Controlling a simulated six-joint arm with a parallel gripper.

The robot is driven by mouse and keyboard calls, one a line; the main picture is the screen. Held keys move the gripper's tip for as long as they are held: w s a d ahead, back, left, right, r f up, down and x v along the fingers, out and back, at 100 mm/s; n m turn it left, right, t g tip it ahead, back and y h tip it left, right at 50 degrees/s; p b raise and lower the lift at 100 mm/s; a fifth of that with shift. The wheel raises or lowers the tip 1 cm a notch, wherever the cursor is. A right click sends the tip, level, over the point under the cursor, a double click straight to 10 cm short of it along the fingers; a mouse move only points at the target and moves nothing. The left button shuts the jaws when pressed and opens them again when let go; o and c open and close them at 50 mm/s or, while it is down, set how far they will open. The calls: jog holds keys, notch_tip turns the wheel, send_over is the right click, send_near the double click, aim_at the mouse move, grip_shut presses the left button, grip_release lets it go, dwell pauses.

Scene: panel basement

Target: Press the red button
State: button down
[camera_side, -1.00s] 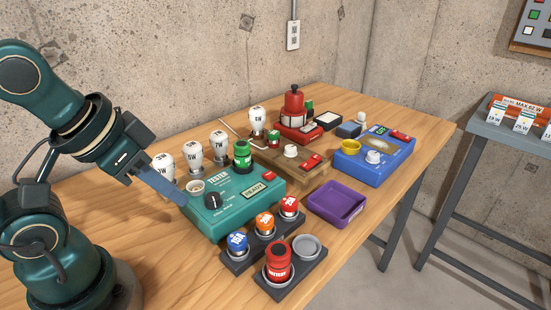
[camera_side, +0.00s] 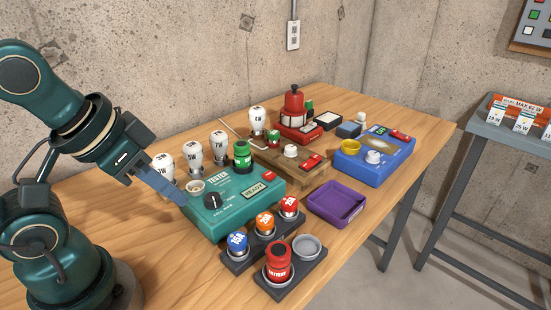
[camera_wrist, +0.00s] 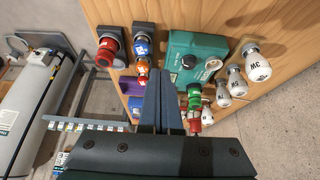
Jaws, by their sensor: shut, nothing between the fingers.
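Several small red buttons show in the side view: one on the teal tester (camera_side: 222,217) beside its READY display (camera_side: 267,174), one on the wooden board (camera_side: 311,162), and one on the blue box (camera_side: 400,136). I cannot tell which one the task means. My gripper (camera_side: 182,200) is shut and empty, its fingertips close to the tester's left edge; whether they touch it is unclear. In the wrist view my gripper (camera_wrist: 162,80) points toward the tester (camera_wrist: 180,45), and its fingers hide part of the table behind them.
White bulbs (camera_side: 193,156) and a green cylinder (camera_side: 242,155) stand behind the tester. In front are a holder with blue, orange and red caps (camera_side: 264,224) and a red battery (camera_side: 278,262) in a grey holder. A purple tray (camera_side: 337,203) lies to the right.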

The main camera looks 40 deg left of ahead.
dwell(0.3)
jog(key=w+d+r+n+t+h, duration=0.1)
jog(key=w+d+r+n+h, duration=0.15)
jog(key=w+n, duration=0.3)
jog(key=w+d+r+n+t+h, duration=0.1)
jog(key=w+d+r+n+h, duration=0.1)
jog(key=w+r+n, duration=0.3)
jog(key=n, duration=1.2)
send_over(263, 174)
notch_tip(263, 174, down, 7)
jog(key=shift+t+y, duration=0.35)
jog(key=shift+t, duration=0.05)
jog(key=shift+d+f, duration=0.1)
jog(key=shift+f, duration=4.3)
